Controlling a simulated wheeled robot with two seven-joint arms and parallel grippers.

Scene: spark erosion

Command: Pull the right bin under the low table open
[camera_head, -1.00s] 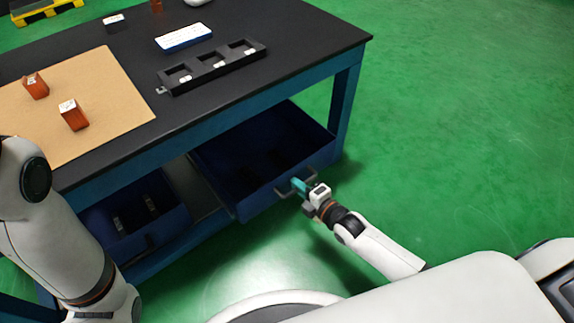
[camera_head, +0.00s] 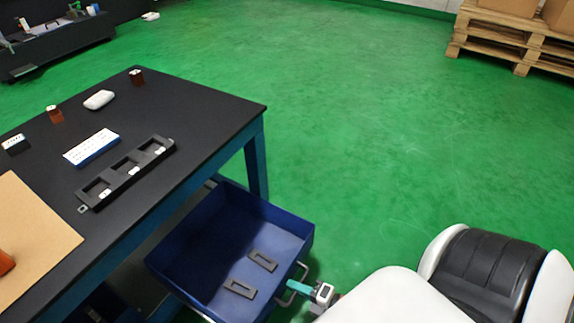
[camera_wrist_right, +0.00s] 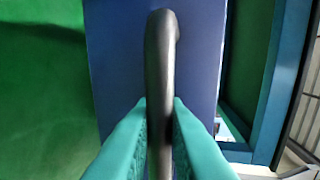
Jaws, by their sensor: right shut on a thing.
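The right bin (camera_head: 240,215) is a dark blue open box. In the head view it stands far out from under the low table (camera_head: 200,130), and its floor shows two flat dark rectangular pieces. Its grey bar handle (camera_head: 300,272) is on the front face. My right gripper (camera_head: 292,287) is at this handle. In the right wrist view its two teal fingers (camera_wrist_right: 160,125) are shut on the dark handle (camera_wrist_right: 161,60), one on each side, against the blue front face. My left gripper is not in view.
On the black table top are a black three-slot tray (camera_head: 125,172), a blue and white block (camera_head: 92,147), a white rounded object (camera_head: 99,99) and a tan board (camera_head: 30,240). Green floor right of the table is clear. Pallets (camera_head: 505,35) stand at the back right.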

